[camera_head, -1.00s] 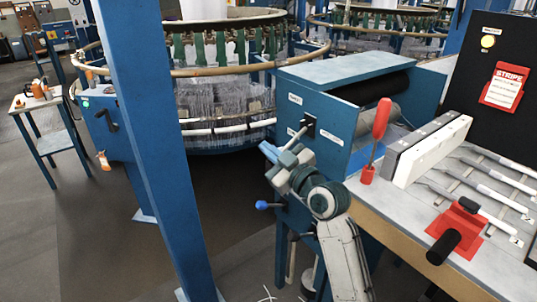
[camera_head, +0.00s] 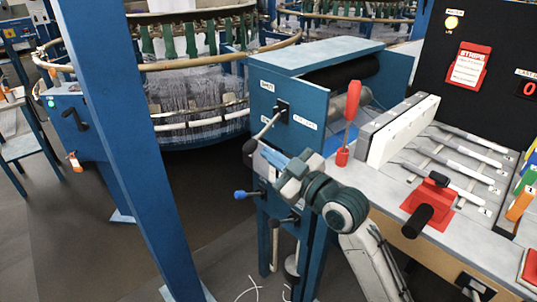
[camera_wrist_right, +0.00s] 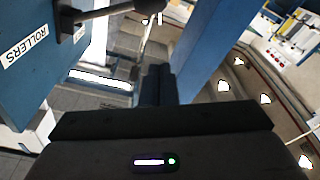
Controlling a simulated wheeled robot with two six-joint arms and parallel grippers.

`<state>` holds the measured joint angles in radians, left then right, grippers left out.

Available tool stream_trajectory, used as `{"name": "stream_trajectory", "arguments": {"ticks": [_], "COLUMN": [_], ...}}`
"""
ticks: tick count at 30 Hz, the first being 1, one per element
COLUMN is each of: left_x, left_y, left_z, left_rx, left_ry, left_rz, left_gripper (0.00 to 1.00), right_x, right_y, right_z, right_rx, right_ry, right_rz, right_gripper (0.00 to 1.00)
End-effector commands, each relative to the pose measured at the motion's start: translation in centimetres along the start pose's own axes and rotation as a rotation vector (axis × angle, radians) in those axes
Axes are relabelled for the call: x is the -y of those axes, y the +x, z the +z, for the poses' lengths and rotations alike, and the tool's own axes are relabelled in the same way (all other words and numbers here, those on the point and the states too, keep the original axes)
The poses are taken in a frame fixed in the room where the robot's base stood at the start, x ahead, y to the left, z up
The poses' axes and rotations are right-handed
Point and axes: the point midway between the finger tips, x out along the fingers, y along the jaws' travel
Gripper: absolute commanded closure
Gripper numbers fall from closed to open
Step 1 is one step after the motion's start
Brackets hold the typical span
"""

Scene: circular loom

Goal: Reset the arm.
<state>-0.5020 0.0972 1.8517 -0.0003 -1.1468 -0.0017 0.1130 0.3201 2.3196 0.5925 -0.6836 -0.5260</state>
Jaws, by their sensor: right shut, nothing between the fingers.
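My right gripper (camera_head: 268,152) is shut and empty, in front of the blue control box (camera_head: 290,105) with the rollers. The box's lever (camera_head: 267,124) points down and left from its black mount and ends in a dark knob (camera_head: 249,146). The knob is just left of my right fingertips and looks apart from them. My left gripper is not in view.
A blue post (camera_head: 125,150) stands left of the arm. On the right, the bench holds a red-handled tool (camera_head: 350,115), a white block (camera_head: 400,130) and a red clamp with a black handle (camera_head: 428,205). A blue-knobbed lever (camera_head: 245,194) sits low, near my wrist. Open floor lies between post and box.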

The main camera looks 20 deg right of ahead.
Motion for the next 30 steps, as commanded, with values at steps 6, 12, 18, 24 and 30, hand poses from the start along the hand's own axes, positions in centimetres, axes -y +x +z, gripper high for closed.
{"name": "stream_trajectory", "arguments": {"ticks": [6, 12, 18, 24, 30], "left_x": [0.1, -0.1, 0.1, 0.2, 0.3], "left_y": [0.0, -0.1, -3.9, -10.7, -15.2], "left_z": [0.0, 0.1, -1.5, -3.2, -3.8], "left_rx": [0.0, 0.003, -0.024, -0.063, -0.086], "left_ry": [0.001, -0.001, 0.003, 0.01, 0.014], "left_rz": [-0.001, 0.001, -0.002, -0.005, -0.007], "left_gripper": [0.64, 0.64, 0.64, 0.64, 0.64], "right_x": [0.0, 0.3, 4.4, 10.9, 14.4], "right_y": [0.0, -0.1, -3.4, -12.6, -20.3], "right_z": [0.0, 0.4, 6.9, 16.4, 20.4], "right_rx": [0.0, 0.014, 0.259, 0.716, 1.021], "right_ry": [0.0, 0.005, 0.092, 0.251, 0.348], "right_rz": [0.0, -0.004, -0.053, -0.079, -0.051], "right_gripper": [1.0, 1.0, 1.0, 1.0, 1.0]}}
